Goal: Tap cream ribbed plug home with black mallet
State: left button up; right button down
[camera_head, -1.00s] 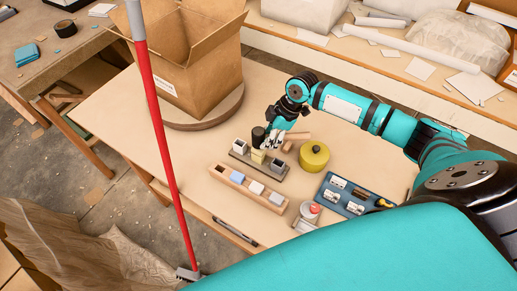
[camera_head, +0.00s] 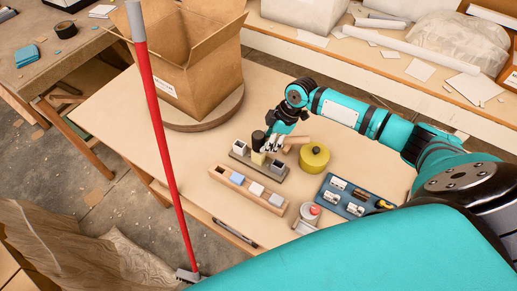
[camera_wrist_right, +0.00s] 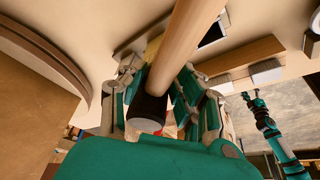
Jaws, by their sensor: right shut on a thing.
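My right gripper (camera_head: 273,143) is shut on the black mallet, whose wooden handle (camera_head: 297,139) sticks out to the right. The mallet's black head (camera_head: 258,138) is upright over the cream plug (camera_head: 258,157). I cannot tell whether they touch. The plug stands in the middle of a grey block (camera_head: 277,174); its ribs are too small to see. In the right wrist view the black head (camera_wrist_right: 147,110) shows between the fingers, and the handle (camera_wrist_right: 200,35) crosses the plug's area. A teal arm in that view (camera_wrist_right: 272,130) seems to be my left one; its jaws are unclear.
A wooden rack (camera_head: 250,187) with pale and bluish blocks lies in front of the grey block. A cardboard box (camera_head: 188,70) stands behind. A red pole (camera_head: 160,130) rises at left.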

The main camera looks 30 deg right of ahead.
jog(key=shift+r, duration=0.55)
notch_tip(320, 180, up, 5)
jog(key=p, duration=0.5)
jog(key=shift+r, duration=0.1)
